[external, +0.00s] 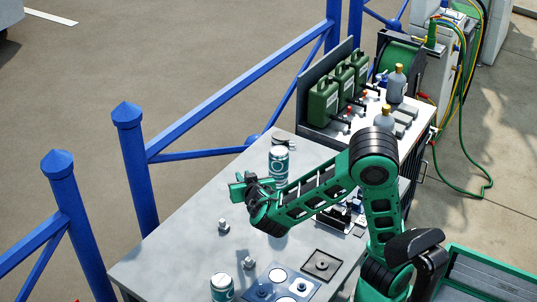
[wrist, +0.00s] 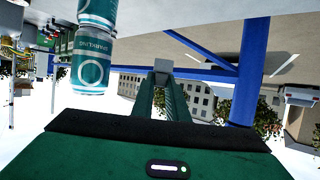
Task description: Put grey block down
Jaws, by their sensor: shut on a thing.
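My gripper (external: 240,188) is held above the left part of the grey table (external: 185,245), level with the teal can. In the wrist view its two green fingers (wrist: 164,90) come together on a small grey block (wrist: 162,66). The block is off the table, with open background behind it. In the external view the block is too small and too close to the fingers to make out clearly.
Teal-and-white cans (external: 279,165) stand just right of my gripper; they show close in the wrist view (wrist: 90,72). Another can (external: 222,287) is at the front. Small metal fittings (external: 223,226) and a dark square plate (external: 321,265) lie on the table. Blue railing (external: 235,95) runs behind.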

